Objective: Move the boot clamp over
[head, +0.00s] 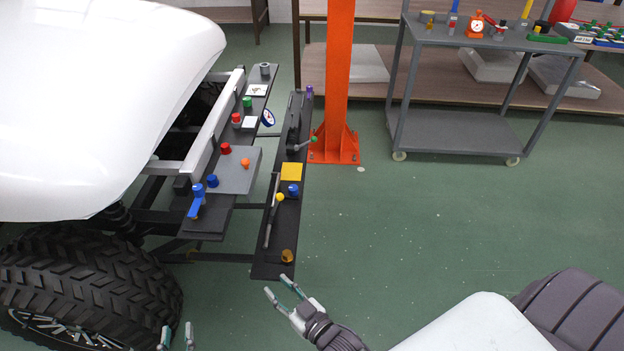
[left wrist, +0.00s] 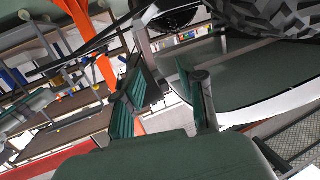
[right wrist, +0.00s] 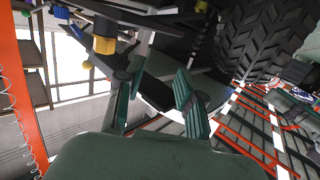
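A gold-brown ring-like piece (head: 287,256), which looks like the boot clamp though I cannot be sure, sits at the near end of the narrow dark shelf (head: 269,266). A gold cylinder, probably the same piece, shows in the right wrist view (right wrist: 104,45), with a dark body above it. My right gripper (head: 278,286) is open and empty, just below and short of the shelf's near end, apart from the piece. My left gripper (head: 178,338) is open and empty at the bottom edge, beside the big tire. Most of the left arm is out of view.
The shelf also holds a yellow block (head: 291,172), a blue knob (head: 293,189) and a long rod. A second shelf beside the white cart body (head: 95,100) carries several colored parts. The tire (head: 90,290) stands left. An orange post (head: 338,80) and grey trolley (head: 455,130) stand behind.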

